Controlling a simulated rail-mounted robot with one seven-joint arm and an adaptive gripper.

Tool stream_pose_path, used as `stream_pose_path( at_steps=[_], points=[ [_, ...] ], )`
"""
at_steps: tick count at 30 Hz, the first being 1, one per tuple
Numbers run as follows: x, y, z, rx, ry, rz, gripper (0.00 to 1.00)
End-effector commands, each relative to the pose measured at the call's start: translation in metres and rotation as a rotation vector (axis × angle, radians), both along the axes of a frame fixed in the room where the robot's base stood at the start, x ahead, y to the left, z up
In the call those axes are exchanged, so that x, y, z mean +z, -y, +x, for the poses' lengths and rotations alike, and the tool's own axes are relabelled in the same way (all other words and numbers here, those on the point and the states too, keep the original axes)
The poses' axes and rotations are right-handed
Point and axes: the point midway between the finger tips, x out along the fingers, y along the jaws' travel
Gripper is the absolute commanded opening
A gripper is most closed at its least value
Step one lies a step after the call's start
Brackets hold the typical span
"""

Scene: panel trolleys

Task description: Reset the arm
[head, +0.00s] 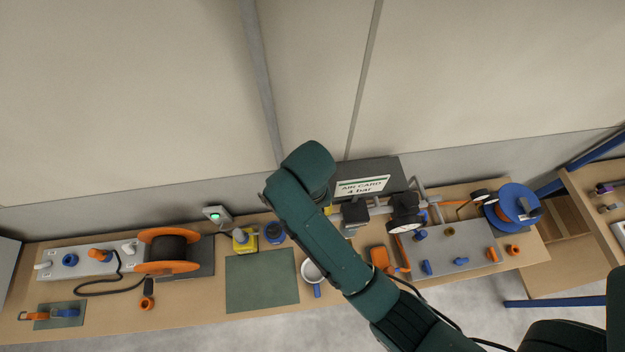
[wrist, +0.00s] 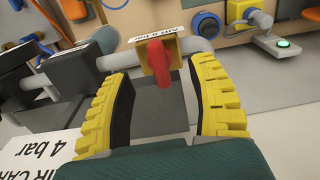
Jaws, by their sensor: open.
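My gripper (wrist: 162,85) shows in the wrist view with its two yellow ribbed fingers spread apart. Nothing is gripped. In the head view my dark green arm reaches up from the lower right and bends over at the pipework in front of the dark panel (head: 385,166). The gripper is mostly hidden behind the arm there.
The white air card (head: 362,186) reading 4 bar is close beside the arm. Round gauges (head: 405,225) stand right of it. The wall above is bare.

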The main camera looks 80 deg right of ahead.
Motion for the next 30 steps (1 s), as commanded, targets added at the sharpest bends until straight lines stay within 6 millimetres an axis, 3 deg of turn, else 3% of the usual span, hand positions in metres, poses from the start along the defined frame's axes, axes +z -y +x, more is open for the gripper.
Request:
stream_pose_path(
  at_steps=[8,26,28,30],
  points=[
    [0.033,0.000,0.000,0.000,0.000,0.001,0.58],
    [0.035,0.000,0.000,0.001,0.000,0.000,0.58],
    [0.037,-0.005,0.008,0.026,0.004,-0.004,0.58],
    [0.043,-0.012,0.028,0.075,0.022,-0.016,0.58]
  ],
)
